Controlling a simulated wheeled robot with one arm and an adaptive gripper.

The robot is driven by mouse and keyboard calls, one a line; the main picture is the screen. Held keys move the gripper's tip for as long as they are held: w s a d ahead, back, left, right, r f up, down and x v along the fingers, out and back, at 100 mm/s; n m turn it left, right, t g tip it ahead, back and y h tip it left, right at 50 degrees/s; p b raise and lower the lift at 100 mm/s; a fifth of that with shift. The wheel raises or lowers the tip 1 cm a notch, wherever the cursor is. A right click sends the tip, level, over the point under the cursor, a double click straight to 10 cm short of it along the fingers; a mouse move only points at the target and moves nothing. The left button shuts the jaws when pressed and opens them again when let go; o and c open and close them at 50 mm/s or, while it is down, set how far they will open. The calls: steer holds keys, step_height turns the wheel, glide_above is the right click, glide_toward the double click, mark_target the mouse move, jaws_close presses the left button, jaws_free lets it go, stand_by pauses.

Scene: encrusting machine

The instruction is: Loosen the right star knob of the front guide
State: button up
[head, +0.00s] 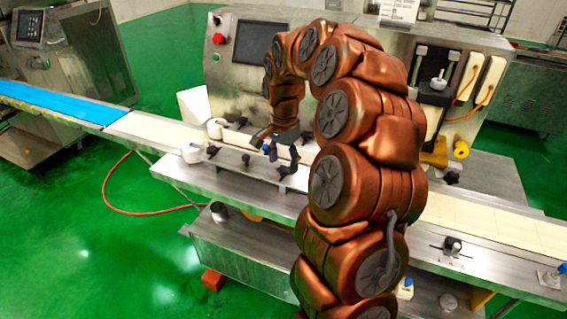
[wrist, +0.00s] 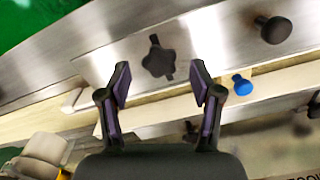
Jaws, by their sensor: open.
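The front guide is a long metal plate (head: 228,163) along the belt, with several dark knobs on it. A black star knob (wrist: 158,60) lies on the plate in the wrist view, between and slightly beyond my gripper's (wrist: 160,76) two fingertips. The fingers are open and apart, with a clear gap on both sides of the knob; I see no contact. In the head view my gripper (head: 281,140) hangs over the right part of the guide, partly hiding it. A dark knob (head: 287,170) shows just below it there.
A small blue knob (wrist: 242,85) stands right of my fingers in the wrist view, and a round dark knob (wrist: 273,30) lies further up right. White rollers (head: 191,151) sit at the guide's left end. The machine's housing (head: 222,75) rises behind.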

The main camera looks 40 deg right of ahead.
steer(key=shift+f, duration=0.8)
steer(key=c, duration=1.1)
steer(key=shift+c, duration=0.2)
